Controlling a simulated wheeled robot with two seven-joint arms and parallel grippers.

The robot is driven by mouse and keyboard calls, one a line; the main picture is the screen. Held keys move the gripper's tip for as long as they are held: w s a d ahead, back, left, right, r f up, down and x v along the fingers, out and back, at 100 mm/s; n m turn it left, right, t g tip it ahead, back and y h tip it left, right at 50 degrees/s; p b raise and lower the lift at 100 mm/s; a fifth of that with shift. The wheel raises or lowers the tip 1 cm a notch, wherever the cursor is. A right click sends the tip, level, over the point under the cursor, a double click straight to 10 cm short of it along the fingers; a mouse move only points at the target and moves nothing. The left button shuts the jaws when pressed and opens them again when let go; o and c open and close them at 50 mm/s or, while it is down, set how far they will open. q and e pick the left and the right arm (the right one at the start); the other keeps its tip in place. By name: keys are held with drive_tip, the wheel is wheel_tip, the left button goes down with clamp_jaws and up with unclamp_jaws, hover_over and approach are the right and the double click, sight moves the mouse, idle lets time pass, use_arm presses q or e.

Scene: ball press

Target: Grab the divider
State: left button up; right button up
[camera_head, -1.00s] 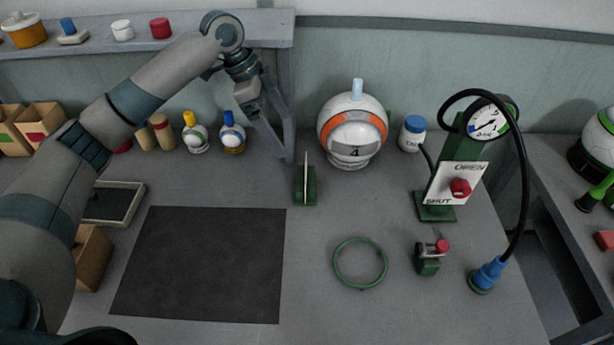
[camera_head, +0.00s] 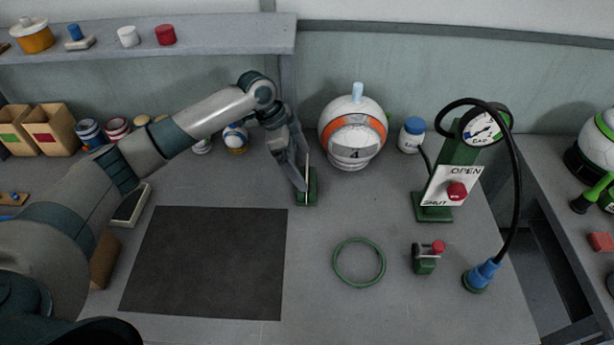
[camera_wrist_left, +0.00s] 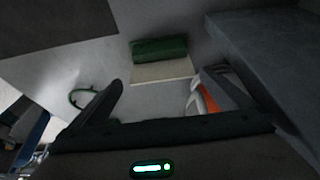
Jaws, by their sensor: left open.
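The divider (camera_wrist_left: 162,70) is a thin cream panel standing in a green base (camera_head: 311,198). In the head view my left gripper (camera_head: 300,182) hangs right beside it and hides much of the panel. In the left wrist view the green base (camera_wrist_left: 160,48) and the panel lie ahead, between the spread fingers of the left gripper (camera_wrist_left: 165,84). The left gripper is open and empty. I cannot tell whether a finger touches the panel. My right gripper is not in view.
An orange-striped ball (camera_head: 352,135) stands close to the divider's right. A green ring (camera_head: 359,262), a clamp (camera_head: 425,260) and a gauge stand (camera_head: 460,160) are further right. A dark mat (camera_head: 205,262) lies front left. The shelf (camera_head: 190,48) is behind the left arm.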

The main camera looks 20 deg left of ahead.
use_arm(q)
drive_tip(key=shift+d+f+p, duration=0.15)
drive_tip(key=shift+f+p, duration=0.25)
drive_tip(key=shift+f, duration=0.05)
drive_tip(key=p+x, duration=0.1)
drive_tip(key=x, duration=0.2)
drive_tip(key=shift+w+f, duration=0.1)
drive_tip(key=shift+w, duration=0.05)
drive_tip(key=shift+w+f+p, duration=0.1)
drive_tip(key=shift+f+p, duration=0.25)
drive_tip(key=shift+f, duration=0.2)
drive_tip(key=c, duration=0.8)
drive_tip(key=shift+c, duration=0.2)
drive_tip(key=shift+r, duration=0.2)
drive_tip(key=shift+c, duration=0.2)
